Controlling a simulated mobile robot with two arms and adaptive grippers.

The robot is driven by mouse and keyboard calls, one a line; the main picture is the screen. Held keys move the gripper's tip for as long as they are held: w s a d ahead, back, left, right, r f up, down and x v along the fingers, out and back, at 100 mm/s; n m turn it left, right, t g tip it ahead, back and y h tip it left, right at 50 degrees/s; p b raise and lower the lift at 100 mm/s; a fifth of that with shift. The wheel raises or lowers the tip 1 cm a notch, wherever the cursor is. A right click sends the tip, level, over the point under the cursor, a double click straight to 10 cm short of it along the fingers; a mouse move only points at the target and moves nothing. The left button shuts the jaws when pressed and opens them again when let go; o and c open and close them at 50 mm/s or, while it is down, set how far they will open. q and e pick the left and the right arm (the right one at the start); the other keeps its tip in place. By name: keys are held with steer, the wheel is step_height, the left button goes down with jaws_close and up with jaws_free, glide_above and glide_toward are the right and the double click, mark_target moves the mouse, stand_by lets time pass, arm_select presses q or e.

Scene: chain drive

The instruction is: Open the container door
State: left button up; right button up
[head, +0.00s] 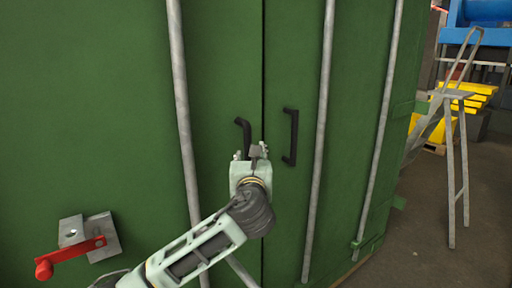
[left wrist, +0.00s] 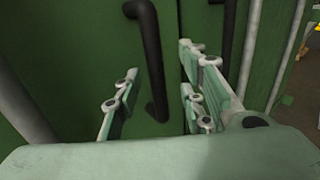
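The green container fills most of the head view, with a left door (head: 225,60) and a right door (head: 300,60) meeting at a vertical seam. The left door has a black handle (head: 243,130); the right door has another black handle (head: 291,137). My left gripper (head: 252,154) is in front of the left handle and hides its lower part. In the left wrist view its fingers (left wrist: 160,100) are apart, and the left handle (left wrist: 150,50) appears between them. I cannot tell whether they touch it. The right handle (left wrist: 228,35) is beyond the right finger. My right gripper is not in view.
A red lever (head: 72,258) on a grey metal bracket (head: 99,236) is at the lower left. Grey vertical bars (head: 321,130) run along the doors. A grey metal ladder (head: 450,150) and yellow items stand at the right, with open floor (head: 420,235) in front.

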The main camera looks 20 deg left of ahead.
mark_target(248, 150)
arm_select(q)
steer(key=w+a, duration=0.1)
steer(key=w+a+p, duration=0.1)
steer(key=shift+w+a+r, duration=0.15)
steer(key=shift+w+r, duration=0.15)
steer(key=shift+w, duration=0.1)
steer(key=shift+w+f, duration=0.15)
steer(key=shift+w, duration=0.9)
steer(key=shift+w+p, duration=0.3)
steer(key=shift+a, duration=0.1)
steer(key=shift+f, duration=0.1)
jaws_close()
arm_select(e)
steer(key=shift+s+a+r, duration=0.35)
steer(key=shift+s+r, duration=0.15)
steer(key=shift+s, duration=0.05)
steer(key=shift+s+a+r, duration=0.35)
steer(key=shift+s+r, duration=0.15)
